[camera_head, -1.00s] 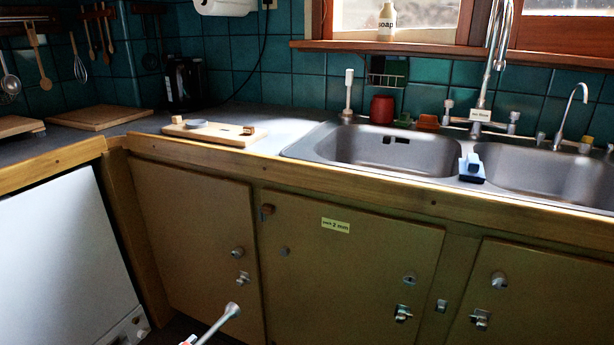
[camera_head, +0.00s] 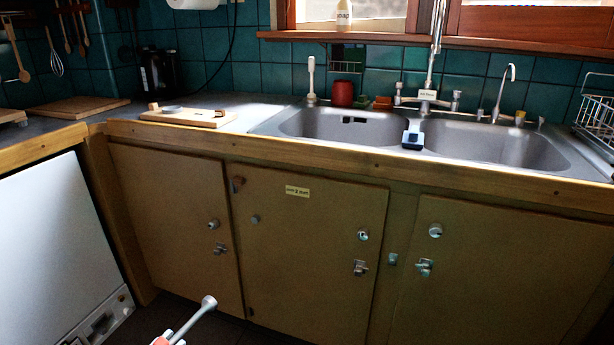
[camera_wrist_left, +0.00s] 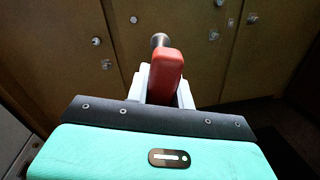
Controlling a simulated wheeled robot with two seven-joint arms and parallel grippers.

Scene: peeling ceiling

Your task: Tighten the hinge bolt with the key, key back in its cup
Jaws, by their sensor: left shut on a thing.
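The key has a grey shaft and a round head (camera_head: 209,302) low in the head view. Its red handle (camera_wrist_left: 167,72) is between the pale fingers of my left gripper (camera_wrist_left: 162,90), which is shut on it in front of the cabinets. A small brownish fitting (camera_head: 237,184), perhaps the hinge bolt, sits at the upper left of the middle cabinet door (camera_head: 310,250). The key head is apart from it, lower and to the left. A board (camera_head: 205,121) on the counter carries a grey round piece (camera_head: 172,109), perhaps the cup. My right gripper is not in view.
A label (camera_head: 297,191) is on the middle door, and knobs and latches stick out from the doors. The wooden counter edge (camera_head: 330,166) runs above them. A white appliance (camera_head: 50,260) stands at the left. The double sink holds a blue item (camera_head: 412,135) on its divider.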

